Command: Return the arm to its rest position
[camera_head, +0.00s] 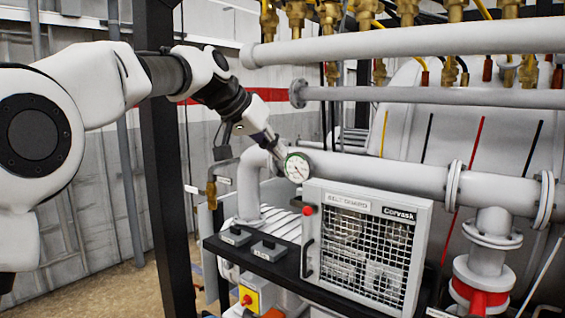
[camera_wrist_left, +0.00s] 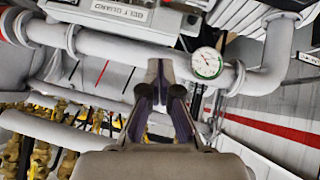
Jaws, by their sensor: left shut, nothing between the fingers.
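My left arm (camera_head: 95,85) comes in from the left and reaches across the upper middle of the head view. My left gripper (camera_head: 272,145) is at its end, pointing down and to the right. In the head view its tips appear close to a round dial gauge (camera_head: 298,167); I cannot tell the exact gap. In the left wrist view the gripper's fingers (camera_wrist_left: 160,68) meet at the tips with nothing between them. The gauge (camera_wrist_left: 206,63) is seen there to the right of the fingertips. My right gripper is not in view.
A belt guard box (camera_head: 367,245) with a mesh front stands below and right of the gripper. Thick white pipes (camera_head: 400,178) run behind it and others (camera_head: 420,40) above. A dark upright post (camera_head: 165,190) stands beside the arm. A black shelf (camera_head: 265,262) carries two small switches.

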